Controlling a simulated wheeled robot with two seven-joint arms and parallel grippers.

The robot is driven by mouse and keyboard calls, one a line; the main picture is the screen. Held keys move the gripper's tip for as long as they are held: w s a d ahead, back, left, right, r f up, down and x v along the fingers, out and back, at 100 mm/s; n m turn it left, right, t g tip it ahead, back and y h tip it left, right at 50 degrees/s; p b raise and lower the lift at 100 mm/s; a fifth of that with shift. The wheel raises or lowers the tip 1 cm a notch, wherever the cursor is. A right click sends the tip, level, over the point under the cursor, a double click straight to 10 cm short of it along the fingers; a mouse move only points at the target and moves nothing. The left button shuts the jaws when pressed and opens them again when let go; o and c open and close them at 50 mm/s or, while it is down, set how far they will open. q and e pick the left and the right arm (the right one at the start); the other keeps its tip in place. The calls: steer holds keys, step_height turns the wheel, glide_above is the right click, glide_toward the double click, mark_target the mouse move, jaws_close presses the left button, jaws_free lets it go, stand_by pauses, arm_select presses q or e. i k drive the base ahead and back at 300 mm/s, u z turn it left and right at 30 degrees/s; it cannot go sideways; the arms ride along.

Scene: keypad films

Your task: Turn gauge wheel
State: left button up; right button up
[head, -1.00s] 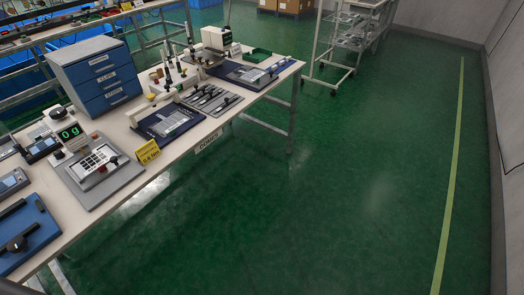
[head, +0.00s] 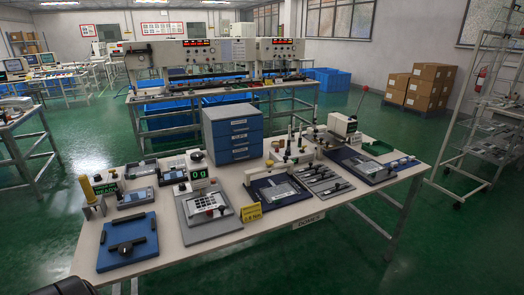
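No part is clearly marked as the gauge wheel, and I cannot tell for certain which one it is. A small dark round knob (head: 196,156) sits just above that display. Neither gripper shows in the head view. A dark rounded shape, probably part of my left arm, shows at the bottom left edge.
The white worktable (head: 270,228) also holds a blue drawer cabinet (head: 233,134), a yellow sign (head: 251,213), a yellow-topped stand (head: 90,194) and a dark blue fixture (head: 279,190). A wire rack (head: 487,140) stands at right. Green floor (head: 350,265) is clear in front.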

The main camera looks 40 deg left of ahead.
mark_target(195, 156)
steer(key=u, duration=1.65)
